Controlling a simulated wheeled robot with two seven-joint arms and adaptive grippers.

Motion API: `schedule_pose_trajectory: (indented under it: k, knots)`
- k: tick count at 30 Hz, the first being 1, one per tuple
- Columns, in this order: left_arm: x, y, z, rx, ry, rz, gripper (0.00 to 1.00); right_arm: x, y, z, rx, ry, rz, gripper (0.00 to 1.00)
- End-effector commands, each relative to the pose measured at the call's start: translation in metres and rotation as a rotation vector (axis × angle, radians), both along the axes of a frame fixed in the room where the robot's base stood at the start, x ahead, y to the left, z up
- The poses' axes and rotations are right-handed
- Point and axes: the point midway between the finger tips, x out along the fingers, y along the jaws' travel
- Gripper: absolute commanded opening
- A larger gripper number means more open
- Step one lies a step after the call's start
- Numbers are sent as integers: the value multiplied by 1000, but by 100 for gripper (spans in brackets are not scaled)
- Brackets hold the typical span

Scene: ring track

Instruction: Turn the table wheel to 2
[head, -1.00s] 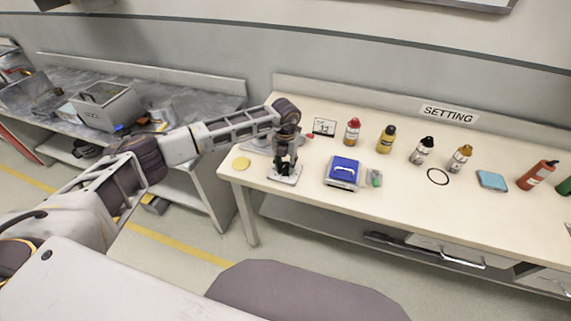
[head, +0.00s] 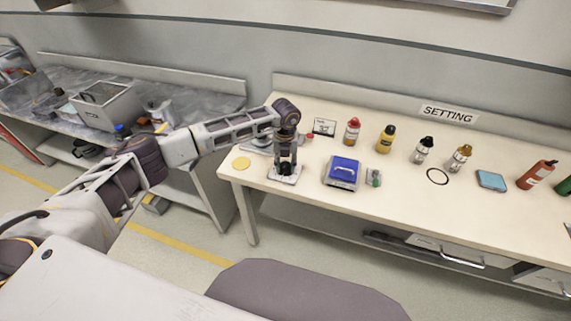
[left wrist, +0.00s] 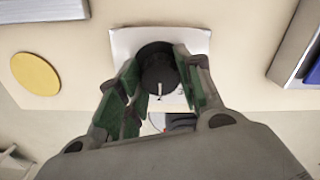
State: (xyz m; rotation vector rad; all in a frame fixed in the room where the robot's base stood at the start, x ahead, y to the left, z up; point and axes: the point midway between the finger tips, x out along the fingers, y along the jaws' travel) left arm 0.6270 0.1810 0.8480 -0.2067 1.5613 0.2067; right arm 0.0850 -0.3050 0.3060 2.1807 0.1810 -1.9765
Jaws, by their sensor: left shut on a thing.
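The table wheel is a dark round knob (left wrist: 157,62) on a white square plate (left wrist: 199,41). A short white mark on the knob points toward the bottom of the left wrist view. My left gripper (left wrist: 160,80) is shut on the knob, with a green-padded finger on each side. In the head view the left gripper (head: 286,168) reaches down over the plate (head: 284,180) near the table's left end, and hides the knob there. A small display card (head: 324,127) stands behind it; its digits are too blurred to read surely. My right gripper is out of view.
A yellow disc (head: 241,163) lies left of the plate. A blue-topped box (head: 342,172) and a small grey-green item (head: 374,177) lie to its right. Several bottles, a black ring (head: 437,177) and a teal box (head: 491,180) are farther right. A SETTING sign (head: 449,113) is behind.

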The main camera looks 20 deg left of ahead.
Motion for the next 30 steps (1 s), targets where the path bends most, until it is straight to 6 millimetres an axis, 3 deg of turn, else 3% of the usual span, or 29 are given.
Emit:
schedule_pose_trajectory:
  k: [1,2,6,13,16,20,30]
  knots:
    - [1,0,1,0,-3,0,12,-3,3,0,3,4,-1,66]
    - [1,0,1,0,-3,0,40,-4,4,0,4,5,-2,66]
    - [1,0,1,0,-2,0,58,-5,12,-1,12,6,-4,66]
    - [0,0,0,0,-1,-1,58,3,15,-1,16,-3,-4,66]
    - [0,0,1,0,-1,-1,58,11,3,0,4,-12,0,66]
    - [1,0,4,-1,-1,-1,58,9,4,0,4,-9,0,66]
    - [1,1,36,0,-2,0,58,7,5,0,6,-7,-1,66]
